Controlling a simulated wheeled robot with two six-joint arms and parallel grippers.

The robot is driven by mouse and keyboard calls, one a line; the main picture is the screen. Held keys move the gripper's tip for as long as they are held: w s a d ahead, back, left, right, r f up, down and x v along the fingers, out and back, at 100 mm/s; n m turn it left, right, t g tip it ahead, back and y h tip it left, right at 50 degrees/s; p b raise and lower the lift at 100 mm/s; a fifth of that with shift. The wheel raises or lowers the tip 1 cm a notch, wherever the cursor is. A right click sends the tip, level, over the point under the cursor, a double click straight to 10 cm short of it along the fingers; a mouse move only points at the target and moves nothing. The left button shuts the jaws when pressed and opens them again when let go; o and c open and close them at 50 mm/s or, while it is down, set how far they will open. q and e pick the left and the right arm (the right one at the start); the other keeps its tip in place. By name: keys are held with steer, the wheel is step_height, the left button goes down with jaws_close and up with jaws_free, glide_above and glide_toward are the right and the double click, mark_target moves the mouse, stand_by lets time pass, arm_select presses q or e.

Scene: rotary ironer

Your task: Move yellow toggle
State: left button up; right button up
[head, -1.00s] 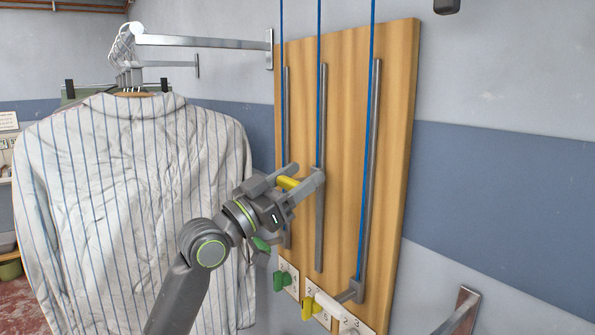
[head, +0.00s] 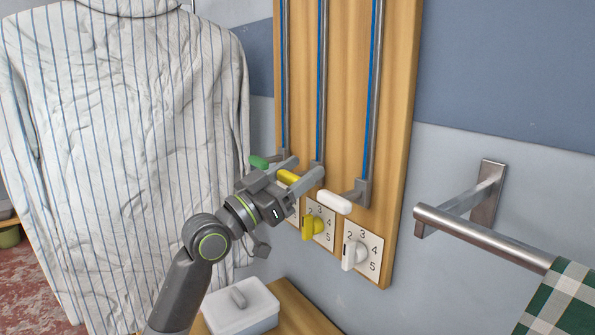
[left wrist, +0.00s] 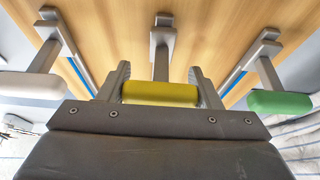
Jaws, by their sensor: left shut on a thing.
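The yellow toggle (head: 287,177) is a short rounded bar on a grey stem, at the lower end of the middle rail (head: 322,100) on the wooden board. My left gripper (head: 298,174) is shut on it, one finger on each side. The left wrist view shows the yellow toggle (left wrist: 160,93) between both fingers. The green toggle (head: 258,162) and white toggle (head: 333,203) are at the lower ends of the side rails, and the three stand roughly in a row. My right gripper is out of view.
Below are a yellow dial (head: 309,229) and a white dial (head: 354,255) on numbered plates. A striped shirt (head: 110,140) hangs at left. A metal bar (head: 480,234) with a checked cloth (head: 560,305) is at right. A lidded white box (head: 240,308) stands below.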

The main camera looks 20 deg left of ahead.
arm_select(q)
steer(key=shift+f, duration=0.4)
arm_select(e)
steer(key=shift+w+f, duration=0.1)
arm_select(q)
steer(key=o, duration=1.4)
steer(key=shift+r, duration=0.1)
steer(key=shift+v, duration=8.7)
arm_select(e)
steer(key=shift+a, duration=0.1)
